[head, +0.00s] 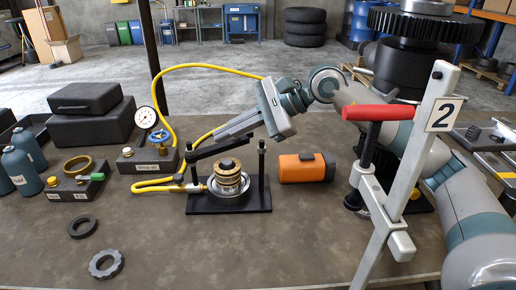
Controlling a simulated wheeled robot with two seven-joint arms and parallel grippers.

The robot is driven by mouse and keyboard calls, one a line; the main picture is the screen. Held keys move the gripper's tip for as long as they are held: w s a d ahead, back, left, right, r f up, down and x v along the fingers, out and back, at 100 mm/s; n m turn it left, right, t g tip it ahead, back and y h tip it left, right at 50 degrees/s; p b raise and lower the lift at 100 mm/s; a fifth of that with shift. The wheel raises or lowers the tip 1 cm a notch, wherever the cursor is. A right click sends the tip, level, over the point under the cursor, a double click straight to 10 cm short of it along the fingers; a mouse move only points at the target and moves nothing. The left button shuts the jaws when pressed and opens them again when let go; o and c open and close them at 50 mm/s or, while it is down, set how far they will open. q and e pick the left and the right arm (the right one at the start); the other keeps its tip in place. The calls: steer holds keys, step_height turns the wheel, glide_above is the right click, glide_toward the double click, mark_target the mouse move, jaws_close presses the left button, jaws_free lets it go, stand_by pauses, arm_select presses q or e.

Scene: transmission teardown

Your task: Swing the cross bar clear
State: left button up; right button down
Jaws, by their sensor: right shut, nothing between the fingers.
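The dark cross bar (210,149) sits on a black fixture (258,203) in the middle of the table. It runs from the left post up and to the right, behind the top of a brass ringed stack (228,174). The right post (261,165) stands upright, and its top appears apart from the bar. My right gripper (219,133) reaches in from the upper right, shut and empty, with its fingers just above and behind the bar. I cannot tell whether the fingers touch the bar. My left gripper is not in view.
A red-handled press with a grey frame (408,170) stands nearer my right arm. Two rings (105,265) lie front left; the front middle is clear.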

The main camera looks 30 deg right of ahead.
steer(key=s+d+t+h+b, duration=0.1)
steer(key=d+h+b, duration=0.4)
steer(key=b, duration=0.1)
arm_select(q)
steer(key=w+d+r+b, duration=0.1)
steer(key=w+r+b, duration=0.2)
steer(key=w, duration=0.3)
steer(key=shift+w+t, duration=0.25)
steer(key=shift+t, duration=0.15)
arm_select(e)
steer(key=t+h, duration=0.2)
steer(key=h, duration=0.2)
glide_toward(252, 137)
steer(key=v, duration=0.4)
steer(key=shift+s+a, duration=0.1)
steer(key=shift+s, duration=0.05)
steer(key=shift+f, duration=0.1)
steer(key=p+x, duration=0.1)
steer(key=x, duration=0.7)
steer(key=shift+w+f, duration=0.15)
steer(key=shift+w, duration=0.2)
steer(key=shift+w+f, duration=0.4)
steer(key=shift+f, duration=0.05)
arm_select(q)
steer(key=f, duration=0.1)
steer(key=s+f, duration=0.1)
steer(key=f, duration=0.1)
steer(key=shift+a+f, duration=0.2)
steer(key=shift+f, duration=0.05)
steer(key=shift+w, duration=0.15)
